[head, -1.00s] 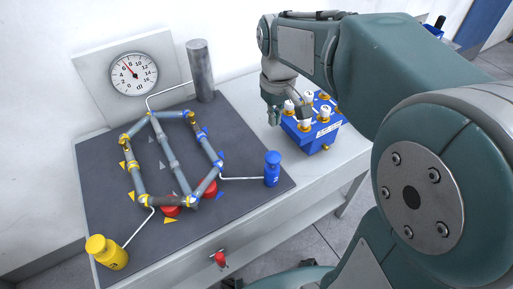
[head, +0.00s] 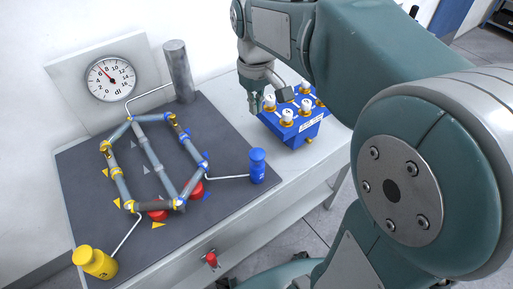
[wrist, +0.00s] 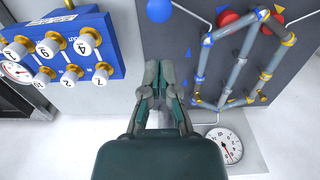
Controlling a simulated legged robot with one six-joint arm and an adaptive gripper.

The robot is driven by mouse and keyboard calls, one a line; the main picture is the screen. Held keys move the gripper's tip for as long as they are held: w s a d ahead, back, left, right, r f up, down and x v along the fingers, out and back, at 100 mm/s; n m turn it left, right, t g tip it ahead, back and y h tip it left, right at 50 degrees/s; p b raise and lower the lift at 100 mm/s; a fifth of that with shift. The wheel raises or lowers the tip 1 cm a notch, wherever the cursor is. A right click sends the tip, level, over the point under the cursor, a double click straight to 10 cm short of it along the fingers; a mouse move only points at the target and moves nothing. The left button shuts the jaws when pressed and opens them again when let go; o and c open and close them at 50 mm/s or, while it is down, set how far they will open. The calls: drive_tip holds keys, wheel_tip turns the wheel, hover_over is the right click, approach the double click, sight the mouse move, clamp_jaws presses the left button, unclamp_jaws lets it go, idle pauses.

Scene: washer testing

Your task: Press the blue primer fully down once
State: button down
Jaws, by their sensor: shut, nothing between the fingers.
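The blue primer (head: 257,166) stands upright at the right edge of the dark board, joined to the pipework by a thin white tube. In the wrist view it shows as a blue round top (wrist: 159,10) at the upper edge. My gripper (head: 255,108) is shut and empty, pointing down beside the blue valve box, behind the primer in the head view.
The blue box (head: 295,128) with several white numbered knobs is close to my gripper's right. A red valve (head: 211,259) is on the bench front.

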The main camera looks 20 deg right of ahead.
sight(256, 152)
wheel_tip(256, 152, down, 14)
idle(0.8)
drive_tip(key=shift+s+f, duration=0.15)
drive_tip(key=shift+f, duration=1.3)
wheel_tip(256, 152, up, 14)
drive_tip(key=shift+w+r, duration=0.15)
drive_tip(key=shift+w, duration=0.05)
idle(1.7)
